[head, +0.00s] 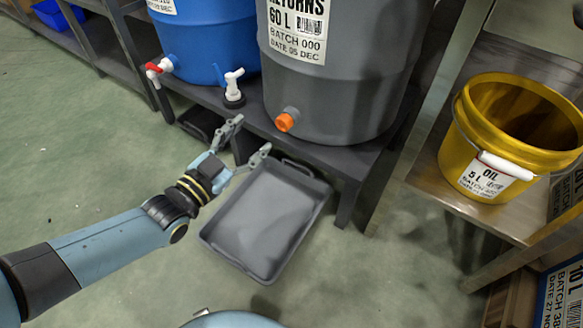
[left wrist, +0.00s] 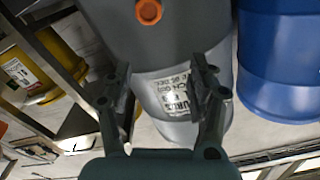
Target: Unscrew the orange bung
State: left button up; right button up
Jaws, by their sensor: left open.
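The orange bung (head: 284,122) sits low on the front of the grey drum (head: 335,85) marked RETURNS. It also shows at the top of the left wrist view (left wrist: 149,11), beyond the fingertips. My left gripper (head: 252,138) is open and empty, left of and a little below the bung in the head view, apart from it. Its two spread fingers show in the left wrist view (left wrist: 161,75), with the grey drum and its white label behind them. My right gripper is not in view.
A grey tray (head: 225,238) lies on the floor below the bung. A yellow bucket (head: 455,150) stands on a shelf (head: 424,170) at right.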

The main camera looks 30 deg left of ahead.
pick_arm(q)
jog(key=b, duration=0.2)
send_near(281, 126)
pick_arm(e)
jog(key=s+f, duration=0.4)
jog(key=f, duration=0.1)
pick_arm(q)
jog(key=w+b, duration=0.1)
jog(key=w, duration=0.3)
jog(key=shift+w+d+b, duration=0.15)
jog(key=shift+w+b, duration=0.15)
jog(key=shift+w, duration=0.05)
jog(key=w, duration=0.4)
jog(key=shift+d+r+b, duration=0.1)
jog(key=shift+d+b, duration=0.05)
jog(key=shift+b, duration=0.2)
jog(key=shift+w, duration=0.55)
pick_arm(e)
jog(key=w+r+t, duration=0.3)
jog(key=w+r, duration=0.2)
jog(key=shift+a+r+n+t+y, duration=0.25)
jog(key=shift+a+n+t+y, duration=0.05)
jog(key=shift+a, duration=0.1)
pick_arm(q)
jog(key=shift+c, duration=0.4)
